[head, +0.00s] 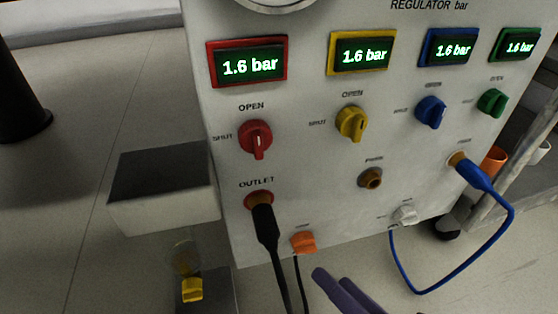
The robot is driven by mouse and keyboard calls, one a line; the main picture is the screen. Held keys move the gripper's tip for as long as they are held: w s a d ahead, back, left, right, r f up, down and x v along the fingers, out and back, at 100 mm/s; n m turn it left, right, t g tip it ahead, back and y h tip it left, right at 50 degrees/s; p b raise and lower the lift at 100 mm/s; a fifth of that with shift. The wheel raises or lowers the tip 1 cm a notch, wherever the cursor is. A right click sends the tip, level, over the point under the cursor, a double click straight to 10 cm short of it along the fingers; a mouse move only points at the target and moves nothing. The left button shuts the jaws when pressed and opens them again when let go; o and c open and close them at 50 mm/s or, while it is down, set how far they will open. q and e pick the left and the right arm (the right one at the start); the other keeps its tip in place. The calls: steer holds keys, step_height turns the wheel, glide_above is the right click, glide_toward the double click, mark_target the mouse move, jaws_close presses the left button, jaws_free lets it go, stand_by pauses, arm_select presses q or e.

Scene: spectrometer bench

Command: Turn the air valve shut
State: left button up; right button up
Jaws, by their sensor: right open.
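The grey regulator panel (310,130) carries a red knob (256,140), a yellow knob (352,124), a blue knob (431,111) and a green knob (492,102). I cannot tell which is the air valve. The red knob has OPEN above it and SHUT at its left; its grip stands about upright. The yellow knob's grip also looks upright. The displays above all read 1.6 bar. My right gripper (343,293) shows as purple fingers at the bottom edge, open, below the panel and apart from the knobs. My left gripper is not in view.
A black plug (265,227) sits in the outlet under the red knob, its cable hanging down. A blue hose (510,215) loops at the right. A grey box (165,205) stands left of the panel.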

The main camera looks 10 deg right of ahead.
mark_target(310, 251)
steer(key=x, duration=0.2)
steer(key=b+x, duration=0.1)
steer(key=x, duration=0.1)
steer(key=b+x, duration=0.1)
steer(key=x, duration=0.1)
steer(key=shift+w+d+r, duration=0.1)
steer(key=shift+w+d, duration=0.1)
steer(key=shift+w, duration=0.35)
steer(key=shift+w+a+b, duration=0.15)
steer(key=shift+b, duration=0.2)
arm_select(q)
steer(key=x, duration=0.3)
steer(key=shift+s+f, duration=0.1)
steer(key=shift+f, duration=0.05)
arm_select(e)
steer(key=shift+c, duration=0.4)
steer(key=shift+c, duration=1.4)
jaws_close()
